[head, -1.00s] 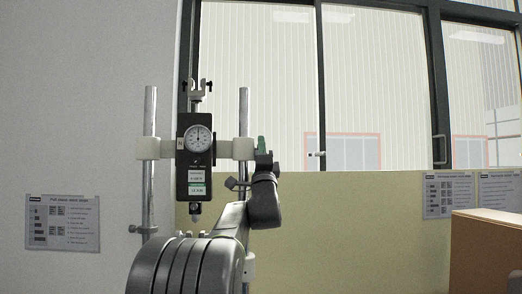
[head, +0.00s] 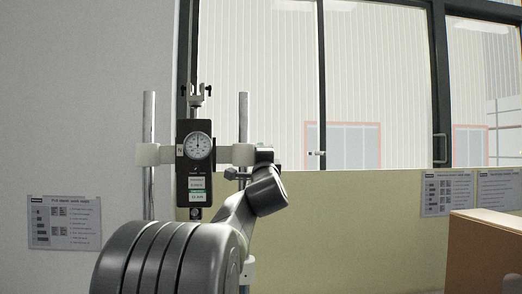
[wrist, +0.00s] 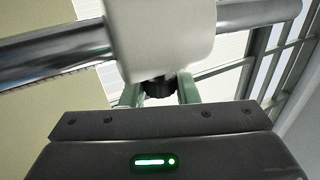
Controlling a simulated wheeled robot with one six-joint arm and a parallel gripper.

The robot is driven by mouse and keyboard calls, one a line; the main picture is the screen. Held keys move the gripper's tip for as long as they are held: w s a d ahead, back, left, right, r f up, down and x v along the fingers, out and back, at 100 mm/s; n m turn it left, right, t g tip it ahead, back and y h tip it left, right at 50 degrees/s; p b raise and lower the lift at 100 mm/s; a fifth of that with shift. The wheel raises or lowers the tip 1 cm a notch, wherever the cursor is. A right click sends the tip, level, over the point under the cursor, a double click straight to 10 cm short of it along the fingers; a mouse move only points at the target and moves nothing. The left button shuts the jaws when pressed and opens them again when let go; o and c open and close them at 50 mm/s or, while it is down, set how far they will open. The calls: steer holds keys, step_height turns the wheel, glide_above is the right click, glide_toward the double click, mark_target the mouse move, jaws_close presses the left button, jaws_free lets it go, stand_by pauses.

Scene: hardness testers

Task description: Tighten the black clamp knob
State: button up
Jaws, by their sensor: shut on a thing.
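The black clamp knob (wrist: 157,87) sticks out from under the white clamp block (wrist: 165,40) in the wrist view. My gripper (wrist: 158,92) is shut on it, with a green finger on each side. Part of the knob is hidden behind the gripper's dark body. In the head view, the end of my arm is at the right side of the tester, by the right white block (head: 240,154). The knob and fingertips cannot be made out there.
The tester's black dial gauge (head: 198,147) hangs between two metal posts, with the left post (head: 149,120) clear of my arm. A brown box-like surface (head: 485,255) stands at the lower right. Posters hang on the walls.

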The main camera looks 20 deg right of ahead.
steer(key=shift+r+g, duration=0.1)
steer(key=shift+g, duration=0.6)
steer(key=shift+y, duration=0.4)
steer(key=o, duration=1)
steer(key=shift+c, duration=0.2)
steer(key=b+v, duration=0.1)
steer(key=v, duration=1.3)
steer(key=shift+b, duration=0.3)
steer(key=shift+w+a, duration=0.1)
steer(key=shift+w, duration=0.1)
